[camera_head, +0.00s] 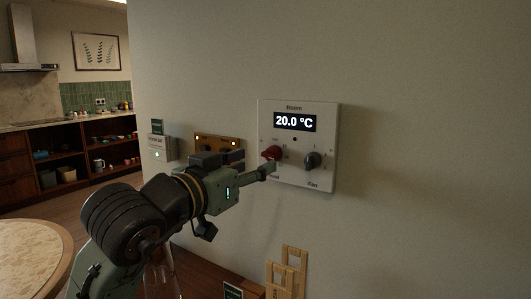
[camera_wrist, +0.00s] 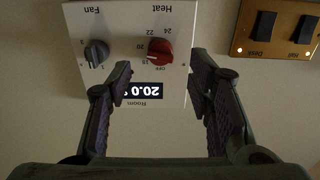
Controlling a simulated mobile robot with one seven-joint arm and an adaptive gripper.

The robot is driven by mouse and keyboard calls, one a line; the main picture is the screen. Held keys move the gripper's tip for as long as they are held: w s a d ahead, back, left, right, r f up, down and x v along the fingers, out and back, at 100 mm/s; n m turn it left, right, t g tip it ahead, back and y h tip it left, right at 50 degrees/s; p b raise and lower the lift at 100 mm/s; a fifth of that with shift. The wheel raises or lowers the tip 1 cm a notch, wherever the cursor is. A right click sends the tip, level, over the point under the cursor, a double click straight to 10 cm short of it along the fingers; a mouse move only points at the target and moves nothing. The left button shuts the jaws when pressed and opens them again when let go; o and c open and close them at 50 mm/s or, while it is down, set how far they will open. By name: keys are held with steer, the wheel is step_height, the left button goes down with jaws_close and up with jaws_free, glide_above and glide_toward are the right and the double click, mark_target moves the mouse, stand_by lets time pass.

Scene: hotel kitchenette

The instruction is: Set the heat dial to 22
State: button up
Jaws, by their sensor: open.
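The white wall thermostat panel (camera_head: 325,145) has a lit display (camera_head: 295,122) reading 20.0 °C. Its red heat dial (camera_head: 272,153) is lower left, partly behind my gripper (camera_head: 268,170) in the head view. The wrist view is upside down. There the red heat dial (camera_wrist: 160,50) shows whole among marks OFF, 18, 20, 22 and 24, with its pale pointer near 18. My gripper (camera_wrist: 160,80) is open and empty, its fingertips spread to either side of the dial's line. Contact is not visible. Part of the display is hidden by a finger.
The dark fan dial (camera_head: 312,160) is right of the heat dial, and also in the wrist view (camera_wrist: 97,52). A brass switch plate (camera_head: 218,148) and a small grey box (camera_head: 157,148) are on the wall to the left. Wooden frames (camera_head: 288,270) stand below.

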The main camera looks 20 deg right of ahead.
mark_target(268, 157)
steer(key=p+x, duration=0.1)
steer(key=x, duration=0.4)
steer(key=shift+w+d, duration=0.25)
steer(key=shift+d, duration=0.05)
steer(key=shift+c, duration=0.3)
jaws_close()
